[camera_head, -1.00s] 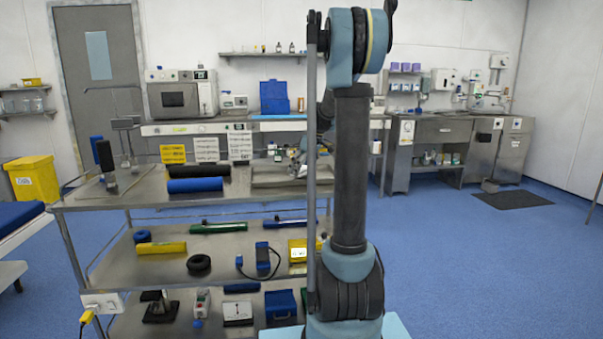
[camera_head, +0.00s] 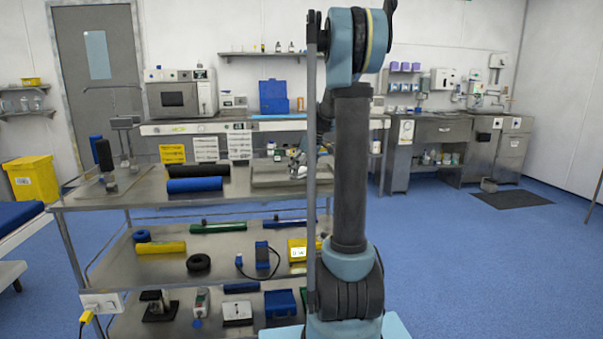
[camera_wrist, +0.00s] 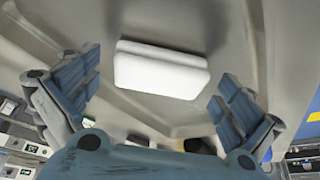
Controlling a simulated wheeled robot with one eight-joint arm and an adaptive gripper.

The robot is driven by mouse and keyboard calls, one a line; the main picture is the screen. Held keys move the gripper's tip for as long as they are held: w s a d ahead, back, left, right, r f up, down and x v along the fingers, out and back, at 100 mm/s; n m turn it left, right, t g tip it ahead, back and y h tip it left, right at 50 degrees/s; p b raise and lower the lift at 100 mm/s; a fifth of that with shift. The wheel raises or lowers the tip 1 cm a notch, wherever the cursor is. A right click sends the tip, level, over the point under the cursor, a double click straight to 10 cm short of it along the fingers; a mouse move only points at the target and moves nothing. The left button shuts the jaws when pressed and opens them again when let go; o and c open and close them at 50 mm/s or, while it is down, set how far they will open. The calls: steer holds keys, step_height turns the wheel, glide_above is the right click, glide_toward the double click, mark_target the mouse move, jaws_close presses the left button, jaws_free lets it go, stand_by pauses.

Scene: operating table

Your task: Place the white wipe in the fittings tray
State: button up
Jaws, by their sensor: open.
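In the wrist view my gripper (camera_wrist: 160,100) is open, its two blue-grey fingers spread wide. A bright white rectangular block shows between and beyond them against a grey surface, touching neither finger; I cannot tell whether it is the wipe or a ceiling lamp. In the head view a shallow grey metal tray (camera_head: 263,181), likely the fittings tray, sits on the top right of the steel cart. Small fittings lie at its back right, partly behind my arm. I cannot make out the white wipe for certain there. My gripper is mostly hidden behind my arm in the head view.
On the cart's top (camera_head: 130,199), a blue roll (camera_head: 195,185) and a black roll (camera_head: 203,171) lie left of the tray. Upright signs (camera_head: 206,149) stand behind them. The lower shelves hold several tools and boxes.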

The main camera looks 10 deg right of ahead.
steer(key=v, duration=1.2)
steer(key=s+a+f+m+h, duration=0.15)
steer(key=s+f, duration=0.25)
steer(key=s, duration=0.7)
steer(key=s+a+f+m, duration=0.3)
steer(key=s+f, duration=0.1)
steer(key=s, duration=0.7)
steer(key=s+f+m+h, duration=0.1)
steer(key=s+f+m, duration=0.3)
steer(key=s+f, duration=1.2)
steer(key=s+d, duration=0.1)
steer(key=s, duration=0.2)
steer(key=shift+g+h, duration=0.35)
steer(key=shift+g, duration=0.05)
steer(key=shift+s+a, duration=0.1)
